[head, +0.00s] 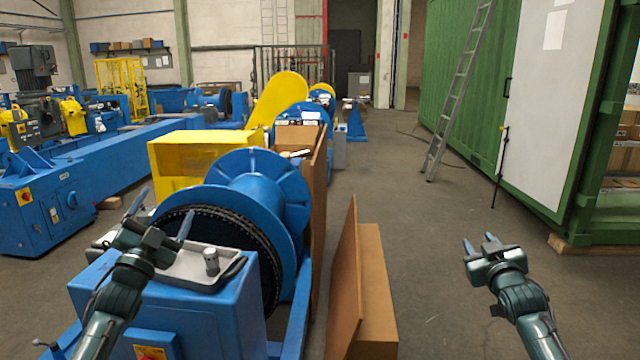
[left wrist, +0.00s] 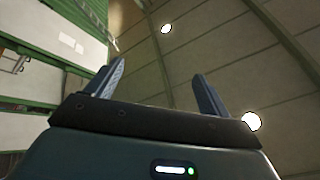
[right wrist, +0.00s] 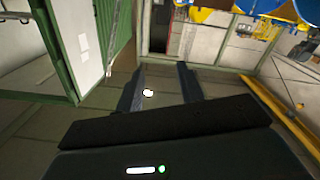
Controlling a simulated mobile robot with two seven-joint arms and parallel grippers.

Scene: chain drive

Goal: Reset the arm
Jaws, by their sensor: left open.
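My left gripper (head: 163,212) is raised over the near end of the blue machine, beside the grey tray. Its two fingers stand apart and empty in the left wrist view (left wrist: 157,88), pointing at the ceiling. My right gripper (head: 479,241) is over open floor at the right. Its fingers are apart with nothing between them in the right wrist view (right wrist: 160,88). The blue drum machine (head: 255,190) carries a dark chain (head: 262,250) around its near rim. A small metal cylinder (head: 211,261) stands on the grey tray (head: 195,277). My left arm hides part of the tray.
Brown boards (head: 375,290) stand on the floor between my arms. A yellow box (head: 195,155) is behind the tray. A green container (head: 500,90) with a leaning ladder (head: 458,95) stands at the right. The floor (head: 440,270) around my right gripper is clear.

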